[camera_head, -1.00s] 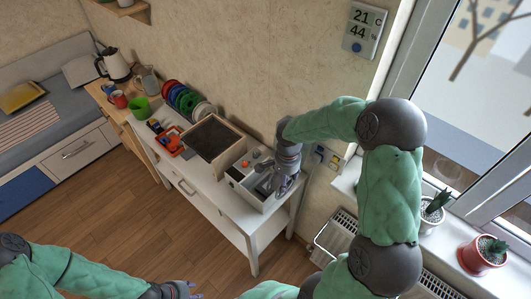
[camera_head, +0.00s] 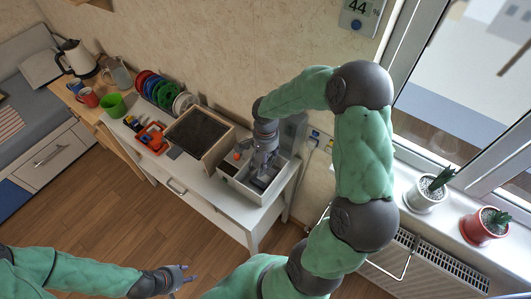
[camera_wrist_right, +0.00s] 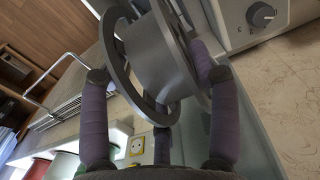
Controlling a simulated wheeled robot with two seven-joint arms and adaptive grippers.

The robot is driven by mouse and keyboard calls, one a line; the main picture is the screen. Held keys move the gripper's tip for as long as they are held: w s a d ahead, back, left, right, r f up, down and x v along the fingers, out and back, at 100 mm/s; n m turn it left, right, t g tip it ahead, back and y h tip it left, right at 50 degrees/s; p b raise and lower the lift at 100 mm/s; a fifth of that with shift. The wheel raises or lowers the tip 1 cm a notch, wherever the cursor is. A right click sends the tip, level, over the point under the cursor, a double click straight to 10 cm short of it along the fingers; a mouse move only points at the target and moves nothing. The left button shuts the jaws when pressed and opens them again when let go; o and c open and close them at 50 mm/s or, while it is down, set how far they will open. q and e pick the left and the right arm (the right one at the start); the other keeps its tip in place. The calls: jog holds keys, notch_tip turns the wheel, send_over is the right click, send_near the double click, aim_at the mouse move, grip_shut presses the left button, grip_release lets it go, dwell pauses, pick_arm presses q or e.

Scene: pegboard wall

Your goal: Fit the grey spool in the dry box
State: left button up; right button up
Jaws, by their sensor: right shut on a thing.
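The grey spool (camera_wrist_right: 160,52) fills the middle of the right wrist view, with its flanges between the fingers of my right gripper (camera_wrist_right: 165,110), which is shut on it. In the head view my right gripper (camera_head: 265,160) points down at the white dry box (camera_head: 258,197), over its open compartment. The dry box's grey knob (camera_wrist_right: 262,15) shows in the right wrist view. The spool is mostly hidden behind the gripper in the head view, so I cannot tell how deep it sits. My left gripper (camera_head: 186,278) is open and empty at the bottom, away from the table.
A heated-bed-like dark plate (camera_head: 196,131) in a frame stands left of the dry box. Potted plants (camera_head: 428,188) stand on the windowsill at right.

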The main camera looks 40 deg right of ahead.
jog(key=shift+s+f+b, duration=0.1)
jog(key=shift+f+b, duration=0.3)
jog(key=shift+f, duration=0.45)
jog(key=shift+f+b, duration=1.4)
jog(key=shift+f, duration=1.1)
jog(key=shift+f+b, duration=0.25)
jog(key=shift+b, duration=0.2)
jog(key=o, duration=1.4)
notch_tip(320, 180, up, 12)
jog(key=shift+r, duration=0.1)
